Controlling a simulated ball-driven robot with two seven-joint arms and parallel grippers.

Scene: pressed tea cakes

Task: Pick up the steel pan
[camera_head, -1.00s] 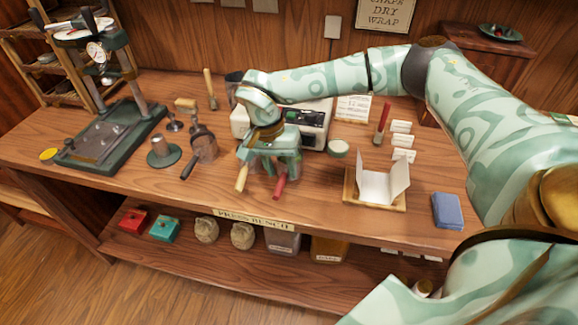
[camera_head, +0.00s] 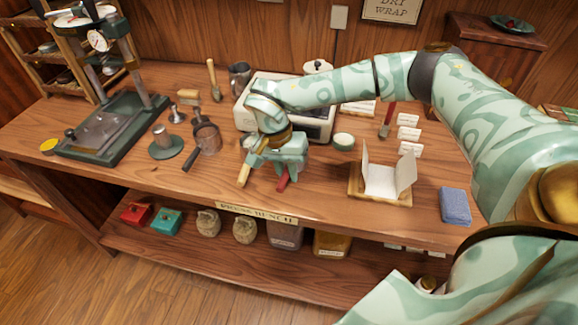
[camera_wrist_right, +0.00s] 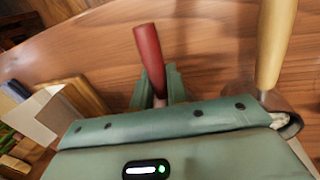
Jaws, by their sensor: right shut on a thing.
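The steel pan seems to be the small grey metal vessel (camera_head: 206,136) with a dark handle, standing on the bench left of my right arm. My right gripper (camera_head: 283,172) is well to its right, low over the front of the bench. It is shut on a red-handled tool (camera_head: 282,185). In the right wrist view the red handle (camera_wrist_right: 148,48) sticks out beyond the fingers (camera_wrist_right: 157,88), and the tool's other end is hidden. A wooden-handled tool (camera_head: 244,175) lies beside the gripper, and it also shows in the right wrist view (camera_wrist_right: 275,45). My left gripper is out of view.
A round-based metal piece (camera_head: 166,146) and a press (camera_head: 112,128) stand to the left. A scale (camera_head: 310,121) is behind the gripper. An open paper wrap on a wooden tray (camera_head: 365,194) and a blue cloth (camera_head: 455,206) lie to the right. The front-left bench is clear.

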